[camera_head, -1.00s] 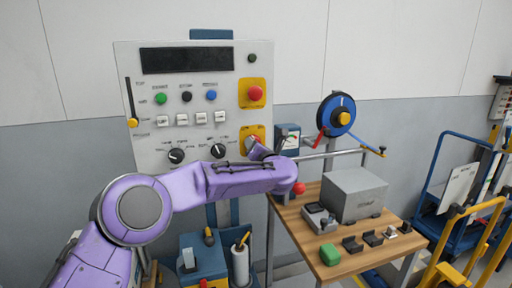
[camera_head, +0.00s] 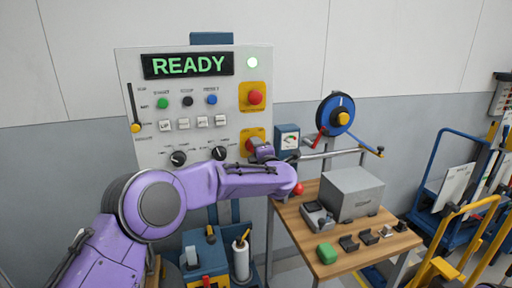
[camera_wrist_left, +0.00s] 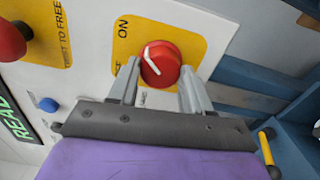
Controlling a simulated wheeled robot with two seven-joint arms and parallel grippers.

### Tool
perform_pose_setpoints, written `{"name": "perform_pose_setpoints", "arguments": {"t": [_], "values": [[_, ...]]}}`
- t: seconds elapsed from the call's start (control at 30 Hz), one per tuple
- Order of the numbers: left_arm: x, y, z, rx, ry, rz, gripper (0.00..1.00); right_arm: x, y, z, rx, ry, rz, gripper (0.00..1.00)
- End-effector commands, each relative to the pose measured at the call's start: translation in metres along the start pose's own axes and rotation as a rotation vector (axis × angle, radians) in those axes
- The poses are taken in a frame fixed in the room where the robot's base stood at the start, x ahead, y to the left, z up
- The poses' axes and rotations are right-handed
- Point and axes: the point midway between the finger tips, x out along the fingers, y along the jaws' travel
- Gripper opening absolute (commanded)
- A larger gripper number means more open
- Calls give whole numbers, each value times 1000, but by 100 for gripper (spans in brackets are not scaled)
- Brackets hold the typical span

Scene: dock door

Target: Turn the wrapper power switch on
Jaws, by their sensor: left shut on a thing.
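The wrapper power switch is a red rotary knob (camera_wrist_left: 166,58) with a white mark, on a yellow plate (camera_wrist_left: 188,42) in the left wrist view. The mark slants up and left, towards the side of the ON label (camera_wrist_left: 123,28). My left gripper (camera_wrist_left: 157,80) is shut on the knob, one finger on each side. In the head view my left gripper (camera_head: 256,148) is at the lower yellow plate (camera_head: 246,134) and hides the knob. The display (camera_head: 188,65) reads READY in green, and a lamp (camera_head: 252,62) beside it is lit. My right gripper is not in view.
A red mushroom button (camera_head: 255,97) sits on the yellow plate above. Black dials (camera_head: 178,158) and white buttons (camera_head: 184,123) are left of the switch. A blue reel (camera_head: 335,114) and a wooden table (camera_head: 345,262) with a grey box (camera_head: 352,192) stand to the right.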

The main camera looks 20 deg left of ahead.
Motion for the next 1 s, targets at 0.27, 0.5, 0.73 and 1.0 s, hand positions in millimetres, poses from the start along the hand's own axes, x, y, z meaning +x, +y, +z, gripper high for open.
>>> {"name": "perform_pose_setpoints", "arguments": {"t": [0.27,0.5,0.73,1.0], "values": [[0,0,0,84,1,-2,18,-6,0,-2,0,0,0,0],[0,-1,0,103,1,-2,18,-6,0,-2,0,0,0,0],[0,-1,0,103,0,-2,18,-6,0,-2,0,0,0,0],[0,-1,0,102,0,-1,74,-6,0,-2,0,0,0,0]]}}
